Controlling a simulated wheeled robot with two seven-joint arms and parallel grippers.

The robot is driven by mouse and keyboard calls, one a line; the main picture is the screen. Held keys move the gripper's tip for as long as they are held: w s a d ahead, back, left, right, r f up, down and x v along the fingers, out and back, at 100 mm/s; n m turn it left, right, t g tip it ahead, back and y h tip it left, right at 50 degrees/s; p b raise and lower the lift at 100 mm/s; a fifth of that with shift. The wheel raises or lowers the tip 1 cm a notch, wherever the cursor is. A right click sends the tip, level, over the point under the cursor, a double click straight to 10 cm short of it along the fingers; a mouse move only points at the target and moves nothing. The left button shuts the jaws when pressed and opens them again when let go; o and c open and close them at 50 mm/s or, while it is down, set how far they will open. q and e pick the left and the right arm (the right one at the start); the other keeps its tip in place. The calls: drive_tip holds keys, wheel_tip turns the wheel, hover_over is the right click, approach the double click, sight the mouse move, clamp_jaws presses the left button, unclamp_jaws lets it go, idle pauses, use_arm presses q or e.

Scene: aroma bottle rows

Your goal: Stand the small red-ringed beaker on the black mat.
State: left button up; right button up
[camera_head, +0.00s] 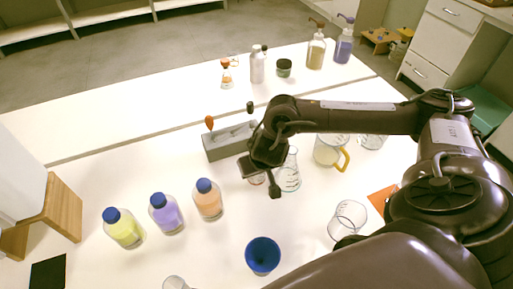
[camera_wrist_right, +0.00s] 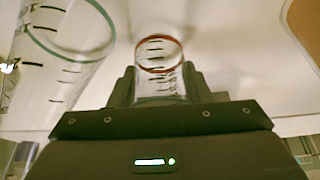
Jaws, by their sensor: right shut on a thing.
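The small red-ringed beaker (camera_wrist_right: 160,80) is clear glass with black marks and a red rim. My right gripper (camera_wrist_right: 158,85) is shut on it, with a finger on each side. In the head view the right gripper (camera_head: 261,182) is over the middle of the table and hides most of the beaker (camera_head: 257,180). I cannot tell whether its base touches the table. The black mat (camera_head: 48,274) lies flat and bare at the lower left, far from the gripper and partly cut off by the picture edge. My left gripper is not in view.
A glass flask (camera_head: 290,178) stands close right of the gripper; a teal-rimmed glass (camera_wrist_right: 70,50) is beside the held beaker. A grey rack (camera_head: 222,148) stands behind. Yellow (camera_head: 124,230), purple (camera_head: 167,214) and orange (camera_head: 208,201) bottles and a blue bowl (camera_head: 263,256) stand toward the mat.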

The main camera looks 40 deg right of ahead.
drive_tip(key=shift+f, duration=0.15)
drive_tip(key=o, duration=1)
